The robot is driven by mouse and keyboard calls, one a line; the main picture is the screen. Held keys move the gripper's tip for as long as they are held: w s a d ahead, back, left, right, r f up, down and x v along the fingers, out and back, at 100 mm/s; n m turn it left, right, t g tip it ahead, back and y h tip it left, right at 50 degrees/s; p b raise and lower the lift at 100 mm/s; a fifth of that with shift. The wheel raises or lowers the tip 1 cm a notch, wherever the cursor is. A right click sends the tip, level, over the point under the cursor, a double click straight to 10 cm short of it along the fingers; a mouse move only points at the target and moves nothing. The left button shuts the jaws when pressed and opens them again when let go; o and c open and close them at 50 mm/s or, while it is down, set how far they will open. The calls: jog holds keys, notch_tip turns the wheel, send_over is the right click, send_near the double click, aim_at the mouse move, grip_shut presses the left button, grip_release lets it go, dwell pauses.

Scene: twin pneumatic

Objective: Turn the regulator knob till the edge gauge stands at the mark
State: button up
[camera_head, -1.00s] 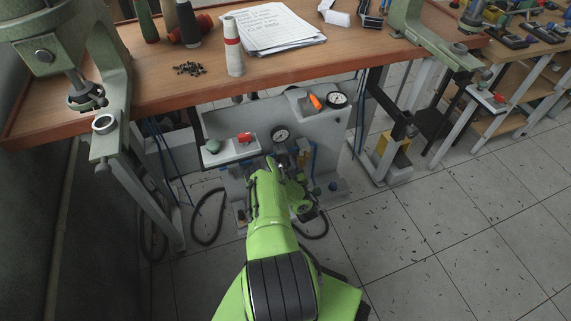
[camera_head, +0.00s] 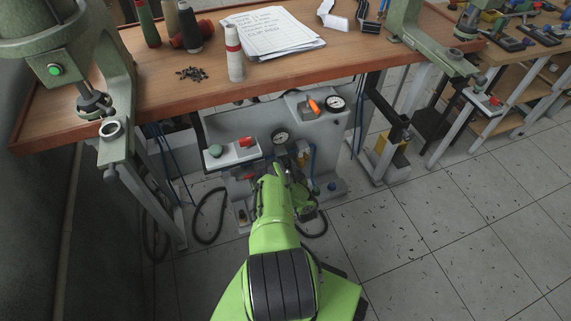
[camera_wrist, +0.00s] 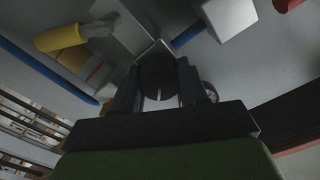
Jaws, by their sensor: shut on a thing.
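My gripper (camera_wrist: 160,98) is shut on a dark round knob (camera_wrist: 159,75) in the wrist view, with one finger on each side of it. A pale line runs on the knob. In the head view my green arm reaches to the grey panel (camera_head: 225,130) under the bench and hides the knob and my fingers. A round white gauge (camera_head: 281,136) sits on the panel just above my wrist. A second gauge (camera_head: 335,103) sits higher at the panel's right edge. Both needles are too small to read. A gauge's edge (camera_wrist: 211,92) shows behind the right finger in the wrist view.
The wooden bench (camera_head: 150,97) overhangs the panel. A red switch (camera_head: 247,142) and green button (camera_head: 215,151) stand on a ledge at left. An orange lever (camera_head: 314,106) is beside the upper gauge. Hoses hang at both sides.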

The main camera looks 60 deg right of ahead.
jog(key=m+p, duration=0.1)
jog(key=m, duration=0.3)
jog(key=shift+s+r+m, duration=0.1)
jog(key=shift+m, duration=0.2)
jog(key=shift+m+p, duration=0.6)
jog(key=shift+m, duration=1.7)
jog(key=shift+d, duration=0.1)
jog(key=o, duration=1.1)
jog(key=shift+c, duration=0.2)
jog(key=shift+f, duration=0.25)
